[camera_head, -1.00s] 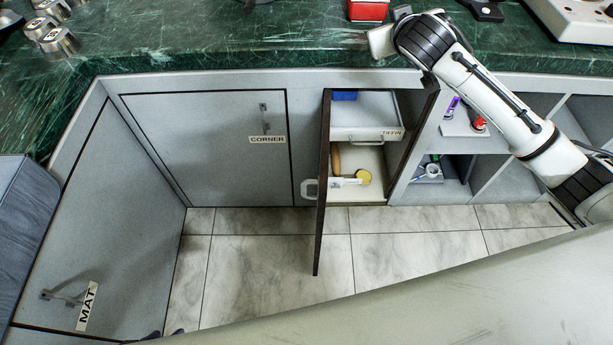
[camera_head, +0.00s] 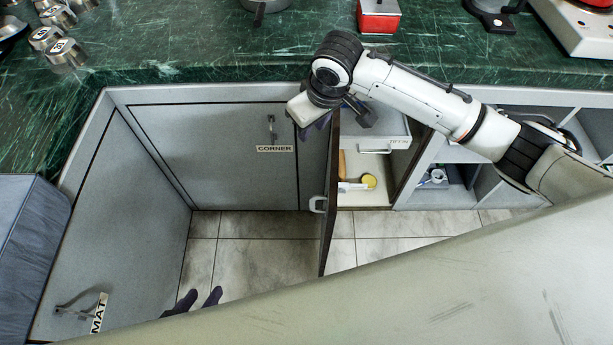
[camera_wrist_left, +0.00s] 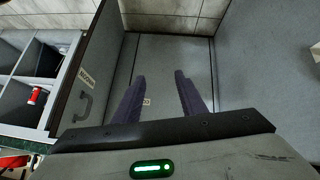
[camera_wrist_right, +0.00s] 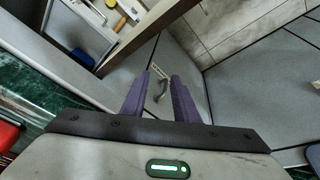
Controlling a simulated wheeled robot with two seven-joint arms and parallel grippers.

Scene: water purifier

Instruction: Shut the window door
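The window door (camera_head: 329,215) stands open, jutting out from the cabinet front, with its handle (camera_head: 317,204) on its left face. Its label and handle (camera_wrist_left: 84,104) show in the left wrist view, left of my fingers. My left gripper (camera_head: 195,299) is open and empty over the floor; its open fingers (camera_wrist_left: 160,98) show in its wrist view. My right gripper (camera_head: 318,119) is near the top of the door, on its handle side. Its fingers (camera_wrist_right: 160,100) are apart with nothing between them. Whether it touches the door is hard to tell.
Behind the door, the cabinet holds a white drawer (camera_head: 386,130) and a lower shelf with a yellow round item (camera_head: 369,181). The corner door (camera_head: 230,170) and mat door (camera_head: 115,240) are shut. Open shelves (camera_head: 447,190) lie right. The green countertop (camera_head: 200,50) overhangs above.

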